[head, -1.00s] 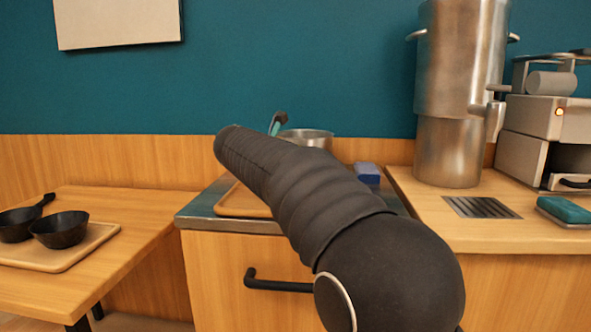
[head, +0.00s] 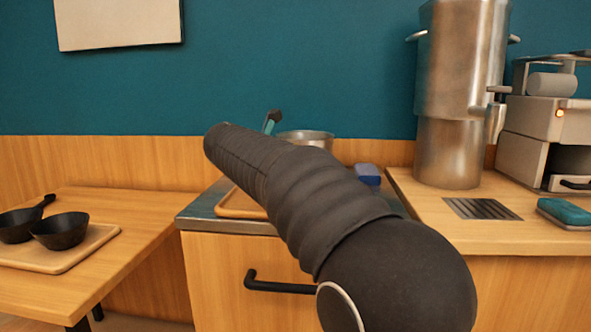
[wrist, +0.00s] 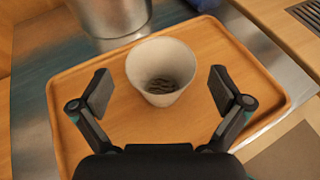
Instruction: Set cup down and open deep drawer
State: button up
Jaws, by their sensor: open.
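A white cup (wrist: 162,72) stands upright on a wooden tray (wrist: 75,122) in the wrist view, with dark beans or similar bits at its bottom. My gripper (wrist: 161,91) is open, one finger on each side of the cup with a gap at both. In the head view the cup is hidden behind my arm, and the tray (head: 236,209) shows only at its left edge. The drawer front (head: 225,262) below that counter has a black bar handle (head: 277,284) and looks closed. My arm covers the right part of the handle.
A metal pot (head: 306,137) stands behind the tray, and a blue sponge-like block (head: 367,174) lies to its right. A tall steel urn (head: 458,100) and a drain grate (head: 482,208) are on the right counter. Black pans (head: 60,230) sit on a tray at left.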

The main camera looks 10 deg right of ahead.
jog(key=v, duration=0.9)
jog(key=shift+s, duration=0.25)
jog(key=shift+a+r, duration=0.1)
jog(key=shift+a, duration=0.05)
jog(key=s+d+f+m+g+y, duration=0.2)
jog(key=s+d+f+m, duration=0.35)
jog(key=s, duration=0.25)
jog(key=s+d+f+m+g+y, duration=0.1)
jog(key=s+d+f+m+y, duration=0.25)
jog(key=s+f+m, duration=0.45)
jog(key=s+a+f+m+g+y, duration=0.1)
jog(key=s+f+m+y, duration=0.3)
jog(key=s+f+m, duration=0.9)
jog(key=s+f, duration=0.1)
jog(key=s, duration=0.3)
jog(key=shift+s+f+m, duration=0.2)
jog(key=shift+m, duration=0.15)
jog(key=shift+a, duration=0.1)
